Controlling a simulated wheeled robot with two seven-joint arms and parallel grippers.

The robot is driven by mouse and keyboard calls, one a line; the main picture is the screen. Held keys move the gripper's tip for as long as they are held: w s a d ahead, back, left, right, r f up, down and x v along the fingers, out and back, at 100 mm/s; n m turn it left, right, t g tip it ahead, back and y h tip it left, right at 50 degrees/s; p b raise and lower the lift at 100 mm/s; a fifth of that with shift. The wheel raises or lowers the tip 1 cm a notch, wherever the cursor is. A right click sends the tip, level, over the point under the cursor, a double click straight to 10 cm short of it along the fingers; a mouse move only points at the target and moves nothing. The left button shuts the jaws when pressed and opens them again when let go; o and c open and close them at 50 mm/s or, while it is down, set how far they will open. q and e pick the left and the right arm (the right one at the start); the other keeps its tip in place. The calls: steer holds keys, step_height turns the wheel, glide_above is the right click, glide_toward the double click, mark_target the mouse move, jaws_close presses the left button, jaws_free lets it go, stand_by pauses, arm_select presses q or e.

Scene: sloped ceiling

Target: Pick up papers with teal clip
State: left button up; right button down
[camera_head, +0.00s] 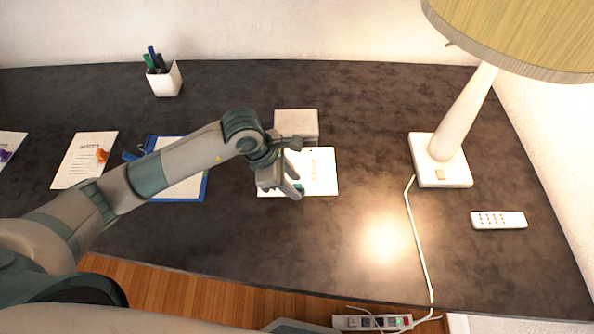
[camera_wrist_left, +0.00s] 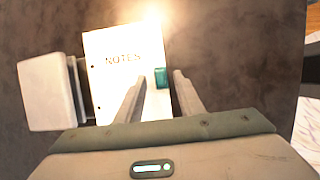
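The white papers (camera_head: 322,172) headed "NOTES" lie flat on the dark desk, right of my left gripper in the head view. They also show in the left wrist view (camera_wrist_left: 110,72). The teal clip (camera_wrist_left: 161,77) sits on the edge of the papers. In the head view the teal clip (camera_head: 300,188) is partly hidden by a finger. My left gripper (camera_wrist_left: 158,88) is open, with one finger on each side of the clip in the wrist picture. I cannot tell whether the fingers touch the papers. My right gripper is not in view.
A white block (camera_head: 297,122) stands just behind the papers. A blue clipboard (camera_head: 207,182) and papers with an orange clip (camera_head: 102,155) lie left. A pen cup (camera_head: 164,80) stands behind. A lamp (camera_head: 450,150), its cord and a remote (camera_head: 499,220) are right.

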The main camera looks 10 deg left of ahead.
arm_select(q)
steer(key=c, duration=0.9)
jaws_close()
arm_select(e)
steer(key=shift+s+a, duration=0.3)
arm_select(q)
steer(key=shift+r, duration=0.1)
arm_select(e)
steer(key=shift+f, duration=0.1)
